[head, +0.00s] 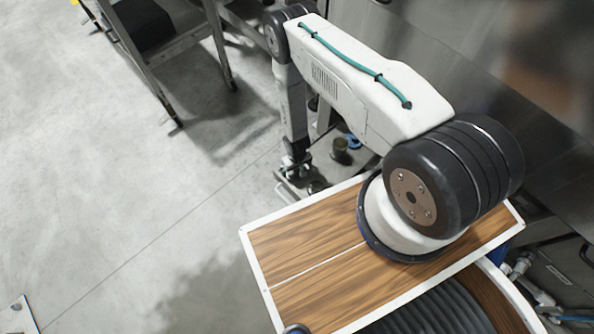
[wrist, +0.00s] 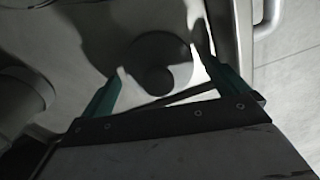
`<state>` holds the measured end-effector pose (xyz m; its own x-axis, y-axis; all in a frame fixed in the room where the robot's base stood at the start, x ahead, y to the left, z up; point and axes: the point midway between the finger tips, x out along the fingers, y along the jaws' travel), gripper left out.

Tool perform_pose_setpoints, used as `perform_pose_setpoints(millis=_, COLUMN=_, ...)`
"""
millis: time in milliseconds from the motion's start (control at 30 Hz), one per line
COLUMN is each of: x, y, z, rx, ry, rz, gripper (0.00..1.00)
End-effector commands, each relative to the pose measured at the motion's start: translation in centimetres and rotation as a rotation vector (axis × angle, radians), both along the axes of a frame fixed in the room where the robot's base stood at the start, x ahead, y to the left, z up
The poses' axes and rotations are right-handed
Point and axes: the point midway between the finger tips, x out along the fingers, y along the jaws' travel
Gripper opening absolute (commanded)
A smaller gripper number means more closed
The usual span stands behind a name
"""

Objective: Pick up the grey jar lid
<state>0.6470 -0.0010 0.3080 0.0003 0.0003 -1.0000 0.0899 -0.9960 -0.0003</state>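In the wrist view, a round grey disc with a darker round knob at its middle, which looks like the grey jar lid (wrist: 176,52), lies on a grey surface (wrist: 75,40). My gripper (wrist: 157,64) is open, with its two teal fingers spread apart on either side of the lid's near part. Nothing is held between them. Shadows fall across the lid, and I cannot tell how far above it the fingertips are. In the head view, my gripper (head: 296,170) points down low, beyond the wooden top; the lid cannot be made out clearly there.
A dark olive cylinder (head: 340,151) and a small blue item (head: 353,142) are right of my gripper in the head view. A raised pale rim (wrist: 243,35) bounds the surface at right. A rounded grey shape (wrist: 22,100) is at left. A metal-framed table (head: 180,45) stands farther back.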

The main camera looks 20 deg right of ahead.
Motion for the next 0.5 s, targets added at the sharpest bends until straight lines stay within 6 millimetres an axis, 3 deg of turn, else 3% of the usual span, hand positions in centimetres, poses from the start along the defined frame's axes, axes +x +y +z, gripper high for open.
perform_pose_setpoints(millis=33, x=0.0, y=0.0, z=0.01, rx=0.0, ry=0.0, rz=0.0, gripper=0.85)
perform_pose_setpoints(millis=133, x=-0.01, y=0.0, z=0.02, rx=0.0, ry=0.0, rz=0.0, gripper=0.57)
perform_pose_setpoints(millis=167, x=-0.01, y=0.0, z=0.02, rx=0.0, ry=0.0, rz=0.0, gripper=0.53)
perform_pose_setpoints(millis=500, x=0.0, y=-0.01, z=0.09, rx=0.0, ry=0.0, rz=0.0, gripper=0.52)
